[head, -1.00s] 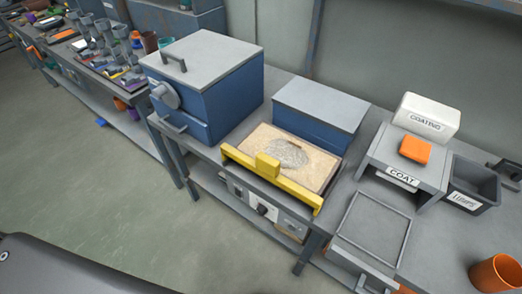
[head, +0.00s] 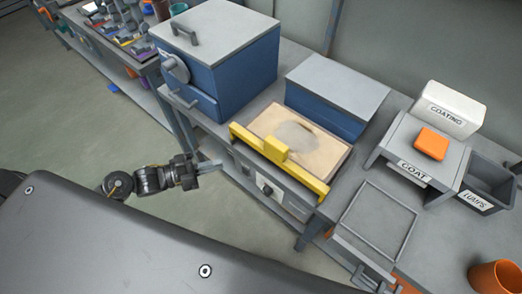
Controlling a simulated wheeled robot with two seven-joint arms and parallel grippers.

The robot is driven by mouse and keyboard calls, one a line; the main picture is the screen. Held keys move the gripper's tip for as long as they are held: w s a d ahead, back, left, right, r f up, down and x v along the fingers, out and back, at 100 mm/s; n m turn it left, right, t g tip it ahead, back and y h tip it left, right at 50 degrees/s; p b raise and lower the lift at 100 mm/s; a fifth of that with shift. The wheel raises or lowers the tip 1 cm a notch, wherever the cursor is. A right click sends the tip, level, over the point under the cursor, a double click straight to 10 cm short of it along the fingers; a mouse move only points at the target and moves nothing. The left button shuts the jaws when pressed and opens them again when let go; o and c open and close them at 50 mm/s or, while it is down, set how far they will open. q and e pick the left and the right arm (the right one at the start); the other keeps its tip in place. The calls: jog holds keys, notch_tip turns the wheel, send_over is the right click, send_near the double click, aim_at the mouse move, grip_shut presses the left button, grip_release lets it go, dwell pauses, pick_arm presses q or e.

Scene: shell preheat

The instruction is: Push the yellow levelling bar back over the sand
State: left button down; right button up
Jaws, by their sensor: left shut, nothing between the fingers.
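The yellow levelling bar (head: 277,158) lies across the front edge of the sand tray, with a raised block at its middle. The sand (head: 318,146) is pale, with a greyish patch near its middle. My left gripper (head: 211,166) is shut and empty, in front of the bench, to the left of the bar and apart from it. My right gripper is not in view.
A blue oven-like box (head: 232,88) stands left of the sand and a lower blue box (head: 337,92) behind it.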

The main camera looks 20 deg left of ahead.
pick_arm(q)
jog(key=s+d+r+m+g+h, duration=0.35)
jog(key=r+m, duration=0.25)
jog(key=r, duration=0.2)
jog(key=p, duration=0.4)
send_near(276, 153)
jog(key=s+d+r, duration=0.1)
jog(key=s+d, duration=0.1)
jog(key=d, duration=0.2)
jog(key=w, duration=0.1)
jog(key=w+d, duration=0.1)
jog(key=w, duration=0.1)
jog(key=shift+w+d+p, duration=0.1)
jog(key=shift+d+p, duration=0.1)
jog(key=shift+p, duration=0.2)
jog(key=shift+w+d+f, duration=0.15)
jog(key=shift+w+f, duration=0.05)
jog(key=shift+w, duration=0.25)
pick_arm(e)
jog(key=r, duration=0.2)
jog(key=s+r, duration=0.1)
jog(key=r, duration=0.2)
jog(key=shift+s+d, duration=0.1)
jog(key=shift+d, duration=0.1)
